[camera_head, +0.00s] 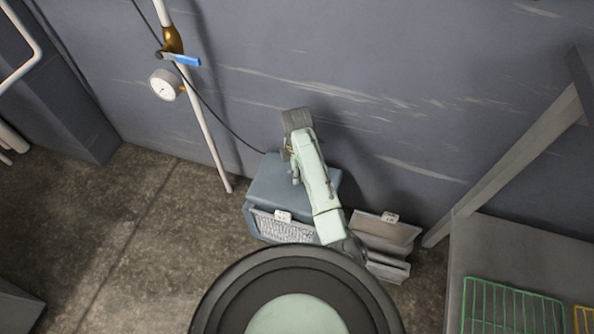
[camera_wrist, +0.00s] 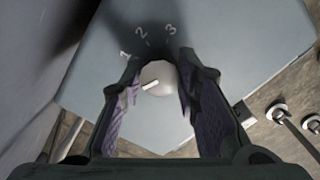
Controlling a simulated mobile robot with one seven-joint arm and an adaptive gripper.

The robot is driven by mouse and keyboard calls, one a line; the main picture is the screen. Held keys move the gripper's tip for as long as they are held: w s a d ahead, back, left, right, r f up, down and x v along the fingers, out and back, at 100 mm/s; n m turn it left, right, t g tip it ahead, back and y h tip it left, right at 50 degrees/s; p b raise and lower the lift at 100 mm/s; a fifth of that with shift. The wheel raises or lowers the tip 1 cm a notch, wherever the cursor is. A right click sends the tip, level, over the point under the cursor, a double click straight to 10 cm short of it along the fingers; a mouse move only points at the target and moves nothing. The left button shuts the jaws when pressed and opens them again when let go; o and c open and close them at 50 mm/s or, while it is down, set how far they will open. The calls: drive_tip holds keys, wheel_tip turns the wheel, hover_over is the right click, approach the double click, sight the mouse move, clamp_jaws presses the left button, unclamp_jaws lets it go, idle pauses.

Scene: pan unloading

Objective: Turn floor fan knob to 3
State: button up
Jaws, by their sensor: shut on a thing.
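The floor fan is a blue-grey box (camera_head: 262,185) standing on the floor by the wall, with a pale grille on its front. Its grey top (camera_wrist: 88,85) fills much of the wrist view. A round pale knob (camera_wrist: 163,72) sits there, with the digits 1, 2 and 3 in an arc on its far side. A white mark on the knob points left and slightly down, below the 1. My gripper (camera_wrist: 159,79) is shut on the knob, with one purple-padded finger on each side. In the head view my arm reaches over the fan and hides the knob.
A white pipe (camera_head: 205,128) with a round gauge (camera_head: 164,86) and a blue-handled valve stands left of the fan. A black cable runs along the wall to the fan. At the right is a table (camera_head: 520,250) with a green wire rack (camera_head: 510,308).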

drive_tip(key=c, duration=0.5)
